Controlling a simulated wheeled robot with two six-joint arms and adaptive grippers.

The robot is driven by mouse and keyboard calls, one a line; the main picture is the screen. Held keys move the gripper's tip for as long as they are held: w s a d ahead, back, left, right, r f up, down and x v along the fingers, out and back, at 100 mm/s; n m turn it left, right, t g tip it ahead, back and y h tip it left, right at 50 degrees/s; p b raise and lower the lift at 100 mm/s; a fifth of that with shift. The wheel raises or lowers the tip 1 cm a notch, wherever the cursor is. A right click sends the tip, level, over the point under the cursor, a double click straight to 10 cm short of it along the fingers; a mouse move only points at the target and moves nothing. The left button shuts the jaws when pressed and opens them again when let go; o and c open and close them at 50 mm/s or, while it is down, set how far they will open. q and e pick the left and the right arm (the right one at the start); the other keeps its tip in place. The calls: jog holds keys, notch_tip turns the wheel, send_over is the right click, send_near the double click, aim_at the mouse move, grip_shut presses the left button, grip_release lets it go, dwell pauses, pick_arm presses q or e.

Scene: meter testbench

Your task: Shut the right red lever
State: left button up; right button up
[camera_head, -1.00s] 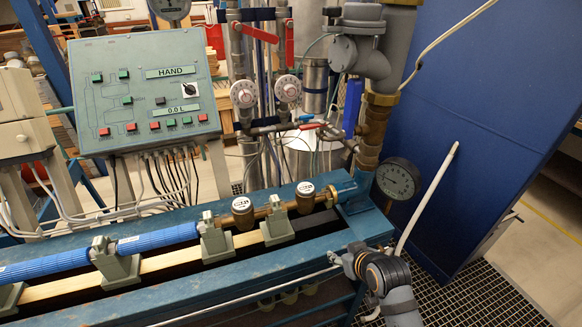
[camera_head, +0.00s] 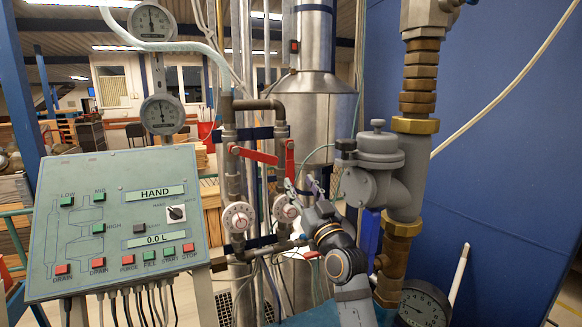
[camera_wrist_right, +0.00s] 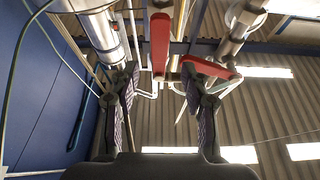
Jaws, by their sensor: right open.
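The right red lever (camera_head: 290,158) hangs upright on the right pipe in the head view. The left red lever (camera_head: 253,155) lies almost level, sloping slightly down to the right. My right gripper (camera_head: 303,188) is just below and right of the right lever. In the wrist view, my right gripper (camera_wrist_right: 161,76) is open, its dark fingers apart. There the right lever (camera_wrist_right: 160,42) shows upright beyond the gap between the fingertips, apparently untouched. The left lever (camera_wrist_right: 207,68) shows slanted near the right-hand finger's tip; contact is unclear. My left gripper is out of view.
Two white dial knobs (camera_head: 238,217) sit below the levers. A grey valve body (camera_head: 370,170) and brass pipe (camera_head: 420,80) stand close right of my gripper. The control panel (camera_head: 105,235) is at left, a steel tank (camera_head: 315,110) behind, a blue wall (camera_head: 510,150) at right.

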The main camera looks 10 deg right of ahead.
aim_at(291, 174)
jog(key=x, duration=0.2)
jog(key=f+p+x, duration=0.1)
jog(key=x, duration=0.2)
jog(key=shift+w+a, duration=0.2)
jog(key=shift+w, duration=0.2)
jog(key=shift+p+x, duration=0.3)
jog(key=shift+x, duration=0.7)
jog(key=shift+w+d, duration=0.1)
jog(key=shift+d, duration=0.15)
jog(key=shift+a, duration=0.15)
jog(key=shift+c, duration=1.2)
jog(key=c, duration=0.7)
grip_shut()
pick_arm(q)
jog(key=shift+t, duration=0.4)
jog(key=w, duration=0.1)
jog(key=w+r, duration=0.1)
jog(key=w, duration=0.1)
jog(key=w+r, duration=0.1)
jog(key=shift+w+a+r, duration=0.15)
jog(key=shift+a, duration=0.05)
pick_arm(e)
jog(key=shift+f, duration=0.1)
